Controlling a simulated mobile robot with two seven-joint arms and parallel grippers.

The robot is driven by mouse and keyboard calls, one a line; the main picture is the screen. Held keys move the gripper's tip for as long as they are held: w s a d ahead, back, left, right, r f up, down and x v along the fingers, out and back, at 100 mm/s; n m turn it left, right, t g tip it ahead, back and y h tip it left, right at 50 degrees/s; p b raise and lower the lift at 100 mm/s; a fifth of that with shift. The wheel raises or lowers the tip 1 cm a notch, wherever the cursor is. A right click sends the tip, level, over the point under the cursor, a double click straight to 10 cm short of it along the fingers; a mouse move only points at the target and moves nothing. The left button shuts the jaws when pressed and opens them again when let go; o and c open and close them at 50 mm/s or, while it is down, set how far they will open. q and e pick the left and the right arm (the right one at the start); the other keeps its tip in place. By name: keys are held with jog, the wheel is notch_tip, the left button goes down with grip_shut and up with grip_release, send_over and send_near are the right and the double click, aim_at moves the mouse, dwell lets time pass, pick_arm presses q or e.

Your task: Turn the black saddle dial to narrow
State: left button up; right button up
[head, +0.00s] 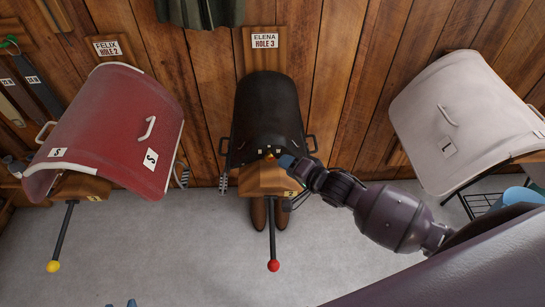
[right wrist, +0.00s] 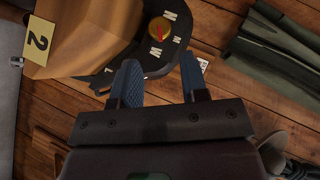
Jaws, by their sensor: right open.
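The black saddle (head: 268,105) hangs on a wooden rack in the middle of the head view, under the label ELENA HOLE 3. Its round brass dial (right wrist: 157,28) shows in the right wrist view, with a red pointer and small white letter plates around it. The pointer's exact setting is too small to read. My right gripper (head: 287,161) is at the saddle's front edge, close beside the dial. Its two blue fingers (right wrist: 160,84) are apart with nothing between them, and the dial lies beyond their tips. Blue tips of what looks like my left gripper (head: 121,303) barely show at the bottom edge.
A red saddle (head: 110,125) hangs at left and a pale saddle (head: 455,110) at right. A rod with a red ball (head: 273,266) sticks out below the black saddle; one with a yellow ball (head: 53,266) is at left. Brown boots stand under the rack.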

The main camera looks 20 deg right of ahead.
aim_at(272, 158)
jog(key=x, duration=0.7)
jog(key=shift+w+a, duration=0.1)
jog(key=shift+w, duration=0.05)
jog(key=c, duration=0.6)
